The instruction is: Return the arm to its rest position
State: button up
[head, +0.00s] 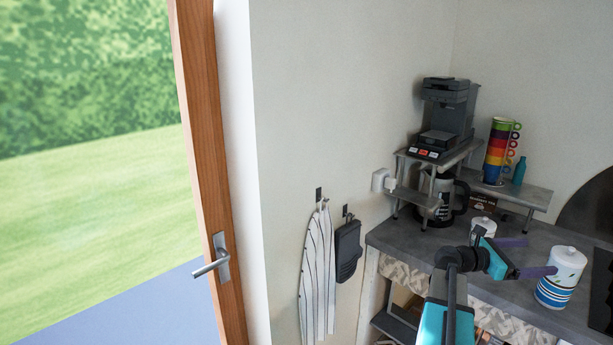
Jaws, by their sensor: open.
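My gripper (537,257) is at the lower right of the head view, above the front part of the grey counter (400,236). Its two purple fingers are spread apart with nothing between them. My teal and black arm (450,300) reaches up from the bottom edge of the picture. A white canister with blue stripes (560,279) stands upright on the counter just right of the lower finger. Whether the finger touches it I cannot tell. A second white lidded canister (483,227) stands behind the gripper, partly hidden by it.
A coffee machine (447,112) stands on a metal shelf, with a kettle (440,200) below. Stacked coloured mugs (498,150) and a teal bottle (519,171) stand on a lower shelf. A striped cloth (318,270) and dark mitt (348,250) hang on the wall. An open door (205,150) is left.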

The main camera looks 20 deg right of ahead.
jog(key=w+a+f+m+t+y, duration=0.35)
jog(key=w+a+f, duration=0.65)
jog(key=a+f, duration=0.4)
jog(key=w+a+f+m+t+y, duration=0.35)
jog(key=w+a+f, duration=0.75)
jog(key=a, duration=0.5)
jog(key=a+f+m+y, duration=0.25)
jog(key=a+f, duration=0.25)
jog(key=a, duration=0.8)
jog(key=s+a+f+m+y, duration=0.15)
jog(key=a+f+y, duration=0.25)
jog(key=a, duration=0.9)
jog(key=a+f+m+y, duration=0.25)
jog(key=a+f, duration=0.25)
jog(key=a, duration=0.8)
jog(key=s+f+g, duration=0.3)
jog(key=s+f, duration=0.6)
jog(key=s, duration=0.4)
jog(key=s+f+g, duration=0.2)
jog(key=s+f, duration=0.6)
jog(key=s, duration=0.4)
jog(key=shift+s+f+g, duration=0.35)
jog(key=shift+f+g, duration=0.05)
jog(key=shift+n, duration=0.25)
